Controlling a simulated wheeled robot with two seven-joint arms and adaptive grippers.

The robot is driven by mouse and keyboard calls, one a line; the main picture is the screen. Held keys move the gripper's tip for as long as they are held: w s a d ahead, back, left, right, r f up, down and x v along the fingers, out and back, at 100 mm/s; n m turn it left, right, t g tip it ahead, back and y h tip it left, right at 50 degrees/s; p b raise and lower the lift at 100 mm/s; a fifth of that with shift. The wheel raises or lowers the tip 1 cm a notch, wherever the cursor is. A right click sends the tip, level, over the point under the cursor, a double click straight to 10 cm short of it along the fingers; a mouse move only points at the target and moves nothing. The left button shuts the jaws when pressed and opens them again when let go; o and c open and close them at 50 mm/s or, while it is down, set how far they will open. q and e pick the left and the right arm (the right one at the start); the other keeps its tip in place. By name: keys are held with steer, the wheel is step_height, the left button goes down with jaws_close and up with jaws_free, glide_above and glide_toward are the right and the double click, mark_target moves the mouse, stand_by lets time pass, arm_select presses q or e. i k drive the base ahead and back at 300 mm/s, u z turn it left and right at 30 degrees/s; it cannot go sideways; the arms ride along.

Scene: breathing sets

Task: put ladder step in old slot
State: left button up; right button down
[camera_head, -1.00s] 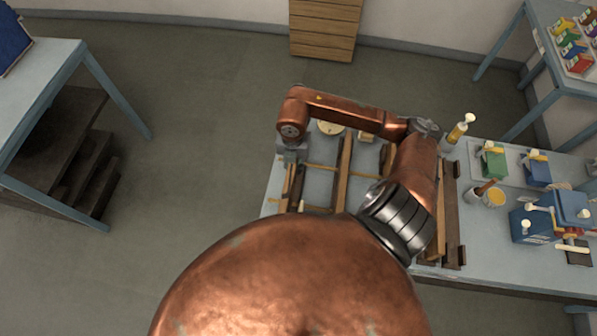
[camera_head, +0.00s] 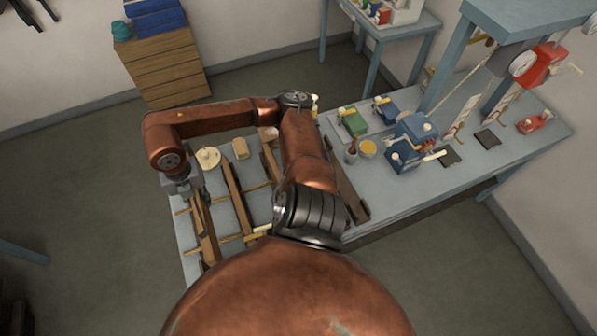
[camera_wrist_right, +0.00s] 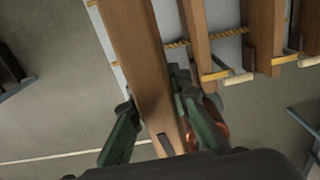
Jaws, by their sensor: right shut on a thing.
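A long brown wooden bar, seemingly the ladder step (camera_wrist_right: 140,55), runs between the green fingers of my right gripper (camera_wrist_right: 163,128) in the right wrist view. The gripper is shut on it near its close end, beside a small dark notch. In the head view the same bar (camera_head: 207,232) lies along the table's left edge under my right gripper (camera_head: 182,190). More wooden bars (camera_head: 236,198) lie beside it, with yellow rope across them. I cannot tell which slot is the old one; my arm hides part of the bars. My left gripper is not in view.
The blue-grey table (camera_head: 470,170) carries a round cream disc (camera_head: 208,157), a yellow pot (camera_head: 368,148), a green box (camera_head: 353,122) and a blue device (camera_head: 412,140). A blue frame with a gauge (camera_head: 523,62) stands at right.

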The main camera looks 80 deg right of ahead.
mark_target(340, 177)
steer(key=z, duration=0.05)
steer(key=k, duration=1.2)
